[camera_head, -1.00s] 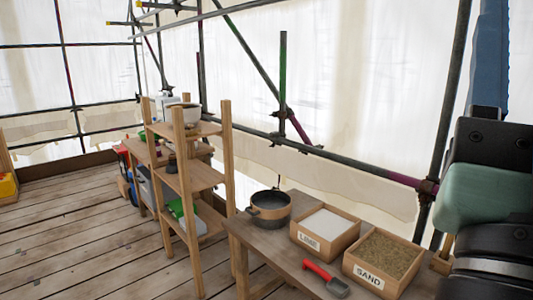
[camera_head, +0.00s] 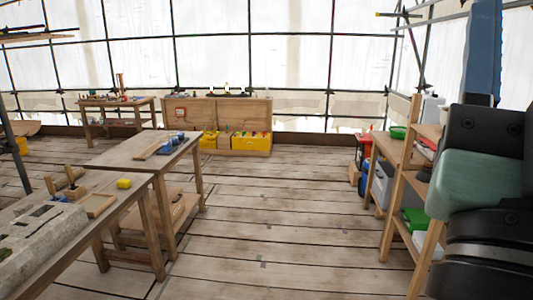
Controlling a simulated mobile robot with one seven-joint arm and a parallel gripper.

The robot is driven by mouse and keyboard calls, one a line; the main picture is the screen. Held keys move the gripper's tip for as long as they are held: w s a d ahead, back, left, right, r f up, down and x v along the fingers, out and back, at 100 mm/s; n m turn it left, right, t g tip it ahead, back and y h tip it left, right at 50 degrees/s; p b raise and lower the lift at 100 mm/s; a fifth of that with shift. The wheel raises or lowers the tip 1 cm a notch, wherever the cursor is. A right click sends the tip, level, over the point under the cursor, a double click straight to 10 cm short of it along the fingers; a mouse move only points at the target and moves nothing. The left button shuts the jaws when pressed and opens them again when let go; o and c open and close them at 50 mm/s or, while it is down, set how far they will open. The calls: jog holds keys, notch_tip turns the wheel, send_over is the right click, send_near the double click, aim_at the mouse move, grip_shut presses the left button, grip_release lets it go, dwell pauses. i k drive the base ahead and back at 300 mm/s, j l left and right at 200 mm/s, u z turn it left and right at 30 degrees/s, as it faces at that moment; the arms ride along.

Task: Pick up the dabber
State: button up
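I cannot make out a dabber in the head view. Small tools and pieces stand on the far table (camera_head: 118,102) at the back left, too small to tell apart. Part of my arm fills the right edge of the view. My gripper is not in view.
A wooden table (camera_head: 118,152) and a nearer bench with a stone block (camera_head: 40,240) stand at left. A wooden chest (camera_head: 218,115) with yellow bins (camera_head: 250,143) stands at the back. Wooden shelves (camera_head: 398,185) are at right. The plank floor (camera_head: 285,225) between is clear.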

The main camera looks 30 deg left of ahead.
aim_at(68, 167)
jog(key=j+u, duration=0.55)
jog(key=u, duration=0.3)
jog(key=j+u, duration=0.25)
jog(key=u, duration=0.15)
jog(key=i+j+u, duration=0.15)
jog(key=u, duration=0.25)
jog(key=i+j+u, duration=0.1)
jog(key=i+j, duration=0.2)
jog(key=j, duration=0.15)
jog(key=i+j+u, duration=0.1)
jog(key=i+j, duration=0.2)
jog(key=j, duration=0.15)
